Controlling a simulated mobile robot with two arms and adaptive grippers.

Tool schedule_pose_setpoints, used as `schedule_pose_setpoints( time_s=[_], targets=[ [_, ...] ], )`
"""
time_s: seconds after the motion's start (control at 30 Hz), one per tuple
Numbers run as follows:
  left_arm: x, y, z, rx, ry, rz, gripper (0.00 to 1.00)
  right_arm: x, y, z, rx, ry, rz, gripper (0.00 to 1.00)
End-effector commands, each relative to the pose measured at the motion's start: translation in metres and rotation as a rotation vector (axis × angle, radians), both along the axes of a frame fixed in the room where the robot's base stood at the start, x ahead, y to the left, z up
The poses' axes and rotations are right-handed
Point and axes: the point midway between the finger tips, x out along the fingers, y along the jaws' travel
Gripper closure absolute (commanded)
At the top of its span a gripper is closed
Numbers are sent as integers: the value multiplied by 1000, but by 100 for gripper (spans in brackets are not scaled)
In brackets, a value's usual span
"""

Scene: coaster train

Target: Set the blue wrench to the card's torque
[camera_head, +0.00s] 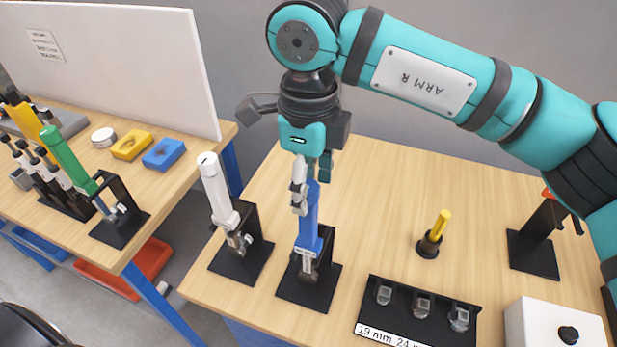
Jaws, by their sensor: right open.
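The blue wrench (308,228) stands upright, handle up, in a black stand (309,292) near the table's front edge. My right gripper (311,178) points down over the top of the blue handle, its fingers around or just in front of it. It is open; I cannot tell whether a finger touches the handle. The gripper hides the handle's top end, and I cannot read any scale on it. A small white card (45,44) with printed lines is on the white board at the upper left; its text is too small to read. My left gripper is not in view.
A white wrench (217,190) stands in a stand close left of the blue one. A socket rack (418,325) labelled "19 mm, 24 m..." and a yellow-handled tool (434,233) are to the right. A green wrench (68,160) stands on the left bench. The table behind the blue wrench is clear.

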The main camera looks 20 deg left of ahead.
Motion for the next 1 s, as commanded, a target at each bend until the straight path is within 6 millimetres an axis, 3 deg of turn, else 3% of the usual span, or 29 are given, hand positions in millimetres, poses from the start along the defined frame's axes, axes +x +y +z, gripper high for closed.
schedule_pose_setpoints(
  time_s=[0.17, 0.6, 1.0],
  targets=[
    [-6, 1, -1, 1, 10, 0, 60, 0, 0, 0, 0, 0, 0, 46],
    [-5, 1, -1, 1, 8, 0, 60, 0, 0, 0, 0, 0, 0, 100],
    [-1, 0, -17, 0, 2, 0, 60, 0, 0, -3, 1, -2, -97, 100]
  ],
)
